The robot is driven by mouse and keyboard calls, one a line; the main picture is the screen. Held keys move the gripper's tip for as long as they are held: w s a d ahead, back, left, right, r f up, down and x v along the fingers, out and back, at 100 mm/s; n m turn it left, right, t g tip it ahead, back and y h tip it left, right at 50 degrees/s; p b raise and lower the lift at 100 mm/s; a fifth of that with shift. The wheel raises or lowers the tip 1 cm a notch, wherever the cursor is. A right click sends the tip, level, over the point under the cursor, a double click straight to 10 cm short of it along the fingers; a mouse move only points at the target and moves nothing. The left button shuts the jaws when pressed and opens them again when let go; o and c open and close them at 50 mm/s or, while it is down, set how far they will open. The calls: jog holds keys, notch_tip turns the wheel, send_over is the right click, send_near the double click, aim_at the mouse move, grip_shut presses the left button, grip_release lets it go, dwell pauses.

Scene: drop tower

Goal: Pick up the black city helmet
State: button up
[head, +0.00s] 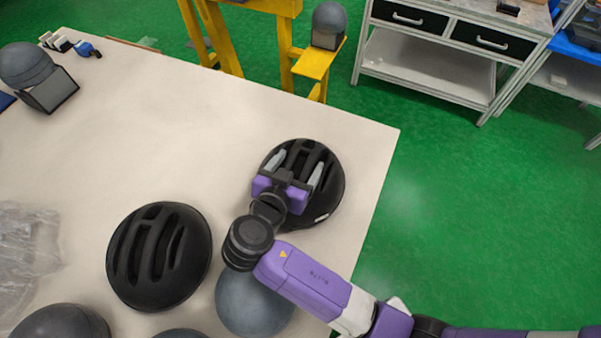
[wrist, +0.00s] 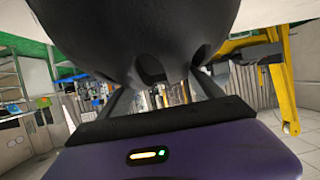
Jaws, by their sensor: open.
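A black vented helmet (head: 332,180) lies dome up near the table's right edge. My gripper (head: 297,166) is over this helmet, with its two grey fingers apart across the vents. In the wrist view the dark helmet shell (wrist: 150,35) fills the top middle, very close to my open fingers (wrist: 165,92). I cannot tell whether the fingers touch it or reach into its vents. A second black vented helmet (head: 158,257) lies to the left on the table. My gripper and wrist hide part of the first helmet.
The pale table (head: 150,130) also bears a grey round headform (head: 255,300), partly under my arm, and a dark dome (head: 60,325) at the front. Clear plastic (head: 25,245) lies at left. A yellow stand (head: 320,62) and a drawer bench (head: 440,60) stand beyond. The table's back middle is clear.

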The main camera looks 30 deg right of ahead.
jog(key=shift+c, duration=0.2)
grip_shut()
jog(key=shift+r, duration=0.1)
